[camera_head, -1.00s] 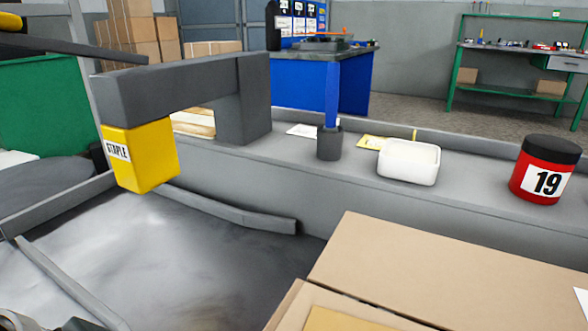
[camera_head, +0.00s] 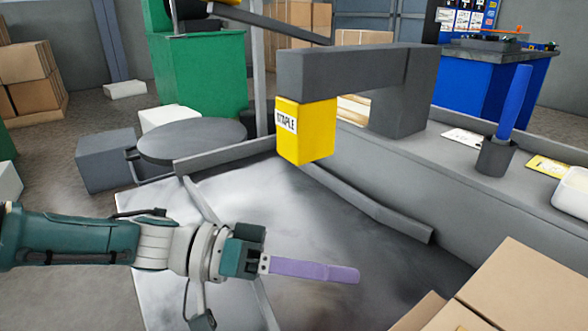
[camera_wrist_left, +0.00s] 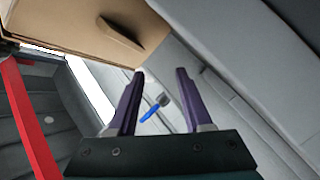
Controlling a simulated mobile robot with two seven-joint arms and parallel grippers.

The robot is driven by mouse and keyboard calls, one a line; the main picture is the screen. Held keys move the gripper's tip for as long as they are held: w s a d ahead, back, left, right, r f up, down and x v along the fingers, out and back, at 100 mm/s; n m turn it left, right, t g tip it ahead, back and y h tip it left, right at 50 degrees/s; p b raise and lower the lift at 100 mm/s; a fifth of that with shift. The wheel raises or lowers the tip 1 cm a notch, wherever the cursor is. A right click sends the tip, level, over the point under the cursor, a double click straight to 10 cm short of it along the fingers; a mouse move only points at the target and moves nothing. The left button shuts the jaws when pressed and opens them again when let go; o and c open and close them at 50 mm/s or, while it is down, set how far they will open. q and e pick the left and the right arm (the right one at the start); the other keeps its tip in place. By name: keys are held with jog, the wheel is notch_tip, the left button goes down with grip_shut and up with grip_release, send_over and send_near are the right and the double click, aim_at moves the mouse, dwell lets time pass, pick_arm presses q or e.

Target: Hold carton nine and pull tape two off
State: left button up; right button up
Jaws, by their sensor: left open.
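A brown cardboard carton (camera_head: 535,285) fills the bottom right corner of the head view, partly cut off. No number shows on it, so I cannot tell if it is carton nine. A carton (camera_wrist_left: 75,22) also shows at the top left of the left wrist view, with a raised brown flap or strip (camera_wrist_left: 122,38) on its face; I cannot tell if that is tape. My left gripper (camera_head: 352,275), with purple fingers, reaches over the grey metal surface, left of the carton and apart from it. In the left wrist view its fingers (camera_wrist_left: 160,74) are spread and empty. My right gripper is not visible.
A yellow staple block (camera_head: 308,132) hangs from a dark grey arm (camera_head: 345,68) above the grey metal surface (camera_head: 200,255). A blue-handled tool (camera_head: 515,103) stands in a dark cup (camera_head: 496,157) on the ledge. A white container (camera_head: 573,193) is at the right edge.

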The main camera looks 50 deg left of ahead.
aim_at(396, 325)
pick_arm(q)
jog(key=s+n+h, duration=0.2)
jog(key=s+n, duration=0.1)
jog(key=s+d+n, duration=0.1)
jog(key=s+n, duration=0.1)
jog(key=shift+s+f+g+h, duration=0.1)
jog(key=shift+s+g+h, duration=0.05)
jog(key=shift+g+h, duration=0.25)
jog(key=shift+s+d+n, duration=0.15)
jog(key=shift+s+n, duration=0.05)
jog(key=shift+n, duration=0.3)
jog(key=shift+d, duration=0.15)
jog(key=shift+n, duration=0.3)
jog(key=x, duration=0.9)
jog(key=shift+w+d+r, duration=0.2)
jog(key=shift+w+r, duration=0.05)
jog(key=shift+c, duration=0.2)
grip_shut()
